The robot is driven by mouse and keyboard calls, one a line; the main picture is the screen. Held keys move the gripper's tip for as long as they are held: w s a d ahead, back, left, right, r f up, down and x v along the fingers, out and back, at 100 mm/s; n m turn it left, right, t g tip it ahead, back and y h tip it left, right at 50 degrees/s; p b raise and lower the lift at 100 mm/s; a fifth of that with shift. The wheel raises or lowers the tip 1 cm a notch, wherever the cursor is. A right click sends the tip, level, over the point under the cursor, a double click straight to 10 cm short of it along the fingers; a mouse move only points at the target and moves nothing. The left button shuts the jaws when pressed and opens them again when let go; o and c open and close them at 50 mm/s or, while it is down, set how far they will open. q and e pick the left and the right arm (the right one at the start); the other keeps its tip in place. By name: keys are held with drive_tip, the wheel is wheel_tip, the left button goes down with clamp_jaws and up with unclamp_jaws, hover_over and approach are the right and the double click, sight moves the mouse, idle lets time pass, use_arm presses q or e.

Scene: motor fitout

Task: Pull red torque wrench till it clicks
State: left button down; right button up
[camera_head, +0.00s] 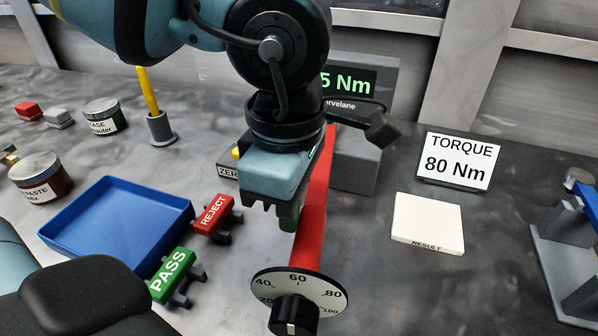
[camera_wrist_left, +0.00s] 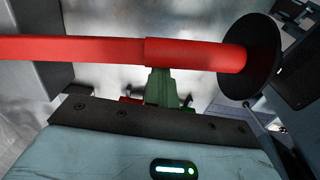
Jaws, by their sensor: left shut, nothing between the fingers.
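The red torque wrench (camera_head: 312,215) extends from the grey tester (camera_head: 362,165) toward the front, with a round scale dial (camera_head: 298,285) and black knob at its near end. The tester's display (camera_head: 350,82) is partly hidden by my arm; "5 Nm" shows. My left gripper (camera_head: 288,222) is shut and empty, pointing down just left of the handle. In the left wrist view, its green fingers (camera_wrist_left: 163,88) stand against or very close beside the red handle (camera_wrist_left: 195,53), near the dial's dark back (camera_wrist_left: 250,58). I cannot tell whether they touch.
A blue tray (camera_head: 75,240), a red REJECT stamp (camera_head: 213,214) and a green PASS stamp (camera_head: 172,272) lie left.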

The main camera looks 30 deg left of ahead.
use_arm(q)
drive_tip(key=shift+w+d, duration=0.1)
drive_tip(key=shift+d, duration=0.2)
use_arm(e)
drive_tip(key=shift+f, duration=0.15)
use_arm(q)
drive_tip(key=shift+w+d+b, duration=0.2)
drive_tip(key=shift+d+b, duration=0.35)
drive_tip(key=shift+b, duration=0.15)
drive_tip(key=shift+w+d+b, duration=0.15)
drive_tip(key=shift+d+b, duration=0.35)
drive_tip(key=shift+b, duration=0.2)
use_arm(e)
drive_tip(key=shift+s+f, duration=0.3)
drive_tip(key=shift+f, duration=0.35)
drive_tip(key=shift+s+f, duration=0.25)
drive_tip(key=shift+f, duration=0.35)
use_arm(q)
drive_tip(key=shift+a, duration=0.15)
drive_tip(key=s+a, duration=0.2)
drive_tip(key=a, duration=0.5)
drive_tip(key=shift+s+a, duration=0.15)
drive_tip(key=shift+a, duration=0.1)
idle(0.8)
